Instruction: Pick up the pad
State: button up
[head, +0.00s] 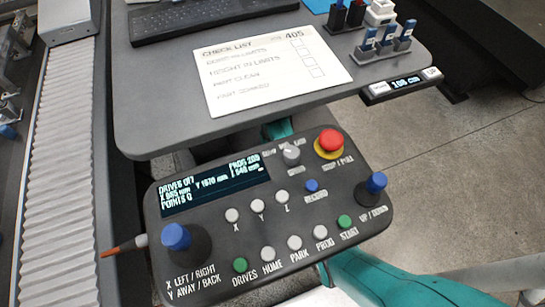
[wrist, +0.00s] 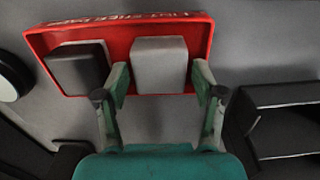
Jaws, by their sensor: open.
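A red tray (wrist: 208,40) with lettering on its rim, partly legible, shows in the wrist view. It holds a light grey block-like pad (wrist: 160,58) at the middle and a dark grey block (wrist: 78,68) at the left. My gripper (wrist: 160,82) is open, with its fingertips at the tray's near edge, one on each side of the light pad. Nothing is held between the fingers. I cannot tell whether a fingertip touches the pad. Neither the tray nor my gripper's fingers show in the head view.
In the wrist view a dark open-fronted holder (wrist: 285,115) stands at the right. In the head view a control panel (head: 375,230) with joysticks stands in front of a grey shelf (head: 150,90). The shelf bears a checklist card (head: 270,70) and a keyboard (head: 195,20).

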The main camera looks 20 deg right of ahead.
jog(key=shift+f, duration=0.95)
jog(key=c, duration=0.9)
jog(key=shift+c, duration=0.2)
jog(key=shift+r, duration=0.75)
jog(key=shift+s+r, duration=0.2)
jog(key=shift+r, duration=0.85)
jog(key=s, duration=1.7)
jog(key=shift+s, duration=0.35)
